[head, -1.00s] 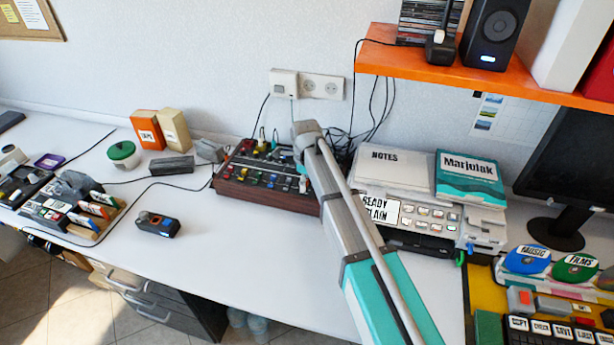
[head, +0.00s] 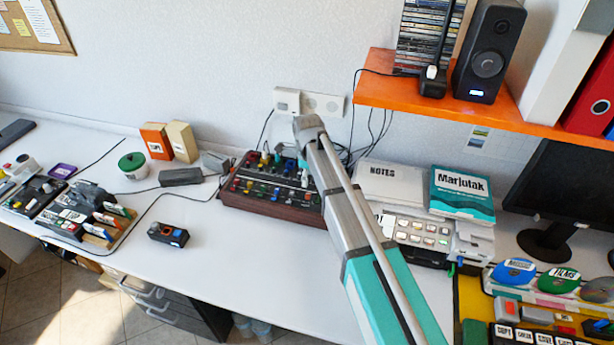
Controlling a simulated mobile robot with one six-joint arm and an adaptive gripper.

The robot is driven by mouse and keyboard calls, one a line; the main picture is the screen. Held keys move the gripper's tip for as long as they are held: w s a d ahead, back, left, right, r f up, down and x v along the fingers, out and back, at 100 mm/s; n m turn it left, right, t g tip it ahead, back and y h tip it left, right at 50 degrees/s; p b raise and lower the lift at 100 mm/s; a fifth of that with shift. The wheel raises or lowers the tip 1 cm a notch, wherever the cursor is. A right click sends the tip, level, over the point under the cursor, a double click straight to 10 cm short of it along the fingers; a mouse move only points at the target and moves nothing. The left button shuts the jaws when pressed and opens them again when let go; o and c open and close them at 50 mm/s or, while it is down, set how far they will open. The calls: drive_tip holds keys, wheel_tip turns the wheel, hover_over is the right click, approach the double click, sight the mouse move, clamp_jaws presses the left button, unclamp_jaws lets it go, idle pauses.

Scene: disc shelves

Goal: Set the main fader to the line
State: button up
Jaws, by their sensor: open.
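The mixer (head: 272,207) is a dark console with a reddish-brown front and rows of coloured knobs and faders. It stands against the back of the desk, left of the printer. My arm reaches across its right end from the lower right. My gripper (head: 303,172) is open, mostly hidden behind the arm, and only a small teal part shows over the right side of the mixer. I cannot tell whether it touches anything. The main fader and its line cannot be made out; the mixer's right part is covered by my arm.
A printer (head: 412,232) with notes and a book on top stands right of the mixer. An orange shelf (head: 400,66) with a speaker (head: 488,50) hangs above. Cables run behind the mixer. A small dark device (head: 168,234) lies to the left. The desk in front is clear.

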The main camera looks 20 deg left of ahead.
wheel_tip(320, 180, up, 5)
drive_tip(key=p, duration=0.4)
hover_over(307, 194)
drive_tip(key=shift+s+d, duration=0.25)
drive_tip(key=shift+s, duration=0.1)
drive_tip(key=shift+w+a, duration=0.3)
drive_tip(key=shift+w, duration=0.15)
idle(0.4)
wheel_tip(307, 194, down, 14)
drive_tip(key=b, duration=1.3)
drive_tip(key=shift+r, duration=0.15)
idle(0.3)
